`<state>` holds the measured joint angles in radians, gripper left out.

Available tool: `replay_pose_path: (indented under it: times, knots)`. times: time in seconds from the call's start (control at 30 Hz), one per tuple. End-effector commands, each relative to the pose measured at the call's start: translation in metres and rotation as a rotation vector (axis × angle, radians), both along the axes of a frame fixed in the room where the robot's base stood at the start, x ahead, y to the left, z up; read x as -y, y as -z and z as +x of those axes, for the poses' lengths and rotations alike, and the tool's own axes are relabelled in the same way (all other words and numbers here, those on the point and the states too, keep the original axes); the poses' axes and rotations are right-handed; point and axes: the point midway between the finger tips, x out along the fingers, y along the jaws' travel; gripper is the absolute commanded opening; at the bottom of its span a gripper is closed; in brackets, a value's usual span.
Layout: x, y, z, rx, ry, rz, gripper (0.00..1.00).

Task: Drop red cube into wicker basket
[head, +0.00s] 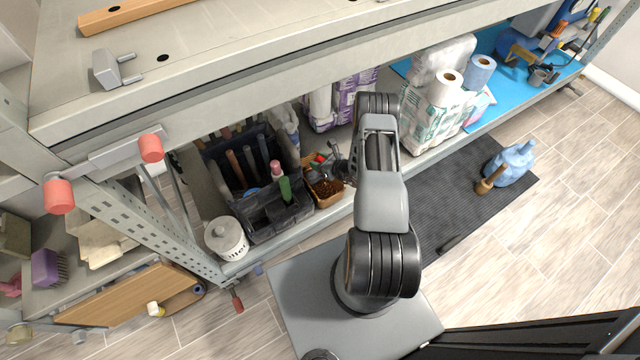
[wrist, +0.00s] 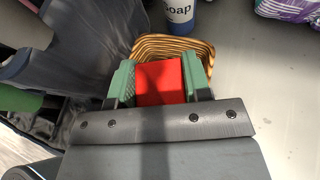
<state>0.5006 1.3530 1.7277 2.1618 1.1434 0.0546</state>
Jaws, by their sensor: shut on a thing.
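The red cube (wrist: 160,82) sits between the green fingers of my gripper (wrist: 158,82), which is shut on it. The wicker basket (wrist: 172,43) shows in the wrist view just beyond and around the cube, its far rim and both upper sides visible. Its near part is hidden by the cube and my gripper. In the head view my gripper (head: 323,160) holds the cube by the basket (head: 326,190) on the lower shelf. I cannot tell how high the cube is above the basket.
A black caddy (head: 275,215) stands left of the basket, with a white canister (head: 226,238) beyond it. A soap container (wrist: 180,12) stands behind the basket. Paper-roll packs (head: 436,105) are to the right. The upper shelf (head: 230,45) overhangs. Bare shelf lies right of the basket.

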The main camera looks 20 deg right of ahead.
Motion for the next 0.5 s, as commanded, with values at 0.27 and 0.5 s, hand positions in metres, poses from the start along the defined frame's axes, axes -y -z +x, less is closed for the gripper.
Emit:
replay_pose_path:
  times: [0.27, 0.5]
  knots:
    - [-0.001, 0.031, 0.000, 0.000, -0.003, 0.000, 0.20]
    - [-0.003, 0.033, 0.001, 0.001, -0.006, 0.000, 0.20]
